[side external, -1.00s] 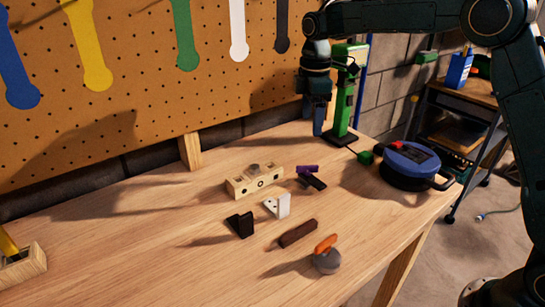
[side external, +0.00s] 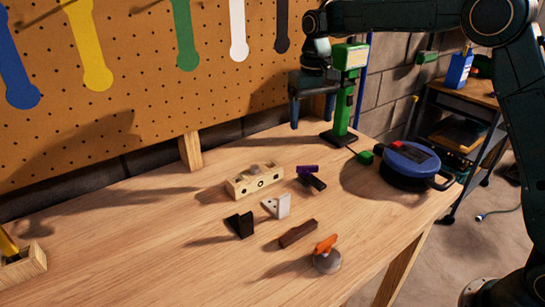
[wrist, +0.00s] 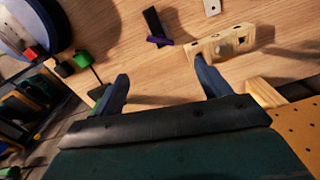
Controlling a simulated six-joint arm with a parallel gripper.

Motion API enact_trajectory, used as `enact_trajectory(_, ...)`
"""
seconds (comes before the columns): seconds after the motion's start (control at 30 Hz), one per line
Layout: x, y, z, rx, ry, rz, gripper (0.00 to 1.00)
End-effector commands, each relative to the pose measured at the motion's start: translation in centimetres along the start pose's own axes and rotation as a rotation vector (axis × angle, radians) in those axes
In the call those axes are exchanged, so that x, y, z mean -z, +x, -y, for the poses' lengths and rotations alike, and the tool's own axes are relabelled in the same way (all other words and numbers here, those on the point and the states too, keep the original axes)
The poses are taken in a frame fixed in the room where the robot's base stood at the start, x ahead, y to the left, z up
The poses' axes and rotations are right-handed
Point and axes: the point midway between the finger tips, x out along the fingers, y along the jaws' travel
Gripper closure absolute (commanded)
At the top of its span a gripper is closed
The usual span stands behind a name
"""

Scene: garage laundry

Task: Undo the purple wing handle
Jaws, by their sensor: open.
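The purple wing handle (side external: 307,169) sits at the upper end of a small black block (side external: 314,182) on the workbench, right of a wooden block with holes (side external: 256,180). In the wrist view the purple handle (wrist: 159,41) lies across the near end of the dark bar (wrist: 152,22), beyond the fingertips. My gripper (side external: 312,118) is above the back of the bench, in front of the green stand and behind the handle. It is open and empty, its two blue fingers spread apart in the wrist view (wrist: 160,74). It touches nothing that I can see.
A green stand (side external: 343,108) rises close beside my gripper. A blue round device (side external: 408,165) and a small green block (side external: 365,157) lie to the right. White (side external: 277,206) and black (side external: 239,225) brackets, a brown bar (side external: 298,234) and an orange-handled piece (side external: 326,257) lie nearer.

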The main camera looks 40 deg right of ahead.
Motion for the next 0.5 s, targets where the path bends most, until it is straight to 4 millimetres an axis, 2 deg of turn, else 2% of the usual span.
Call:
enact_trajectory(0.2, 0.01, -0.11, 0.01, 0.001, 0.264, -0.001, 0.24)
enact_trajectory(0.5, 0.01, -0.15, 0.01, 0.001, 0.394, -0.002, 0.24)
